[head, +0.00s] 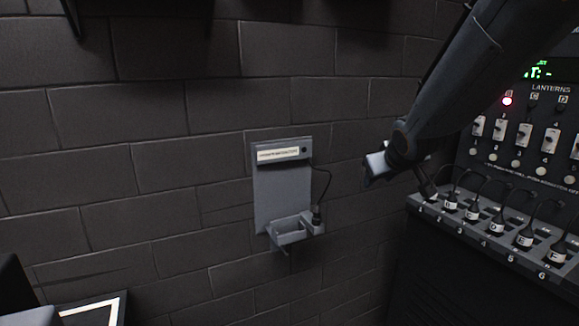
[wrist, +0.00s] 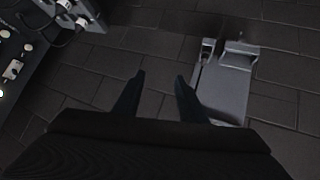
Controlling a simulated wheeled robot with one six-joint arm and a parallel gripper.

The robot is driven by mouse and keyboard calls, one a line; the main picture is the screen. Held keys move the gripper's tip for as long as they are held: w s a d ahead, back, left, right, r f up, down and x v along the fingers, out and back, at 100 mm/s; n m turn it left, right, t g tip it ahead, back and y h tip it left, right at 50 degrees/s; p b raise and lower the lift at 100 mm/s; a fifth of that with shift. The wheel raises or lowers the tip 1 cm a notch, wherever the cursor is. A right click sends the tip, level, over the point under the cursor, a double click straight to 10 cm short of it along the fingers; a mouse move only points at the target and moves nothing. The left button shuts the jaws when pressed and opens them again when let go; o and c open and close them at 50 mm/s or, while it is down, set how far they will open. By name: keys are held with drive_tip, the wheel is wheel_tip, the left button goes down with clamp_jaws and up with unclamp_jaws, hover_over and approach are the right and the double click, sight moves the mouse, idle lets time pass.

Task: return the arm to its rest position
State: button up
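My arm reaches in from the upper right in the head view. My gripper (head: 372,170) is held in the air between the wall holder and the control panel. In the wrist view my gripper (wrist: 158,82) shows two dark fingertips set apart with nothing between them, so it is open and empty. Behind it is the block wall. In the head view the gripper's fingers are small and partly hidden by the wrist.
A grey wall holder (head: 268,199) with a label and cord is fixed to the block wall (head: 130,165). The control panel (head: 535,150) stands at the right, with several plugs on its ledge (head: 470,235). A white-edged dark surface (head: 92,313) is lower left.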

drive_tip(key=s+a+f+m+g, duration=0.1)
drive_tip(key=s+f+g, duration=0.3)
drive_tip(key=s+f, duration=0.5)
drive_tip(key=s+a+f+m+g, duration=0.1)
drive_tip(key=s+f+g, duration=0.3)
drive_tip(key=s+f, duration=0.5)
drive_tip(key=s+a, duration=0.1)
drive_tip(key=s, duration=0.6)
drive_tip(key=shift+s+a+f+m+g+y, duration=0.15)
drive_tip(key=shift+s+a+m+g+y, duration=0.15)
drive_tip(key=shift+s+m, duration=0.1)
drive_tip(key=shift+w, duration=0.1)
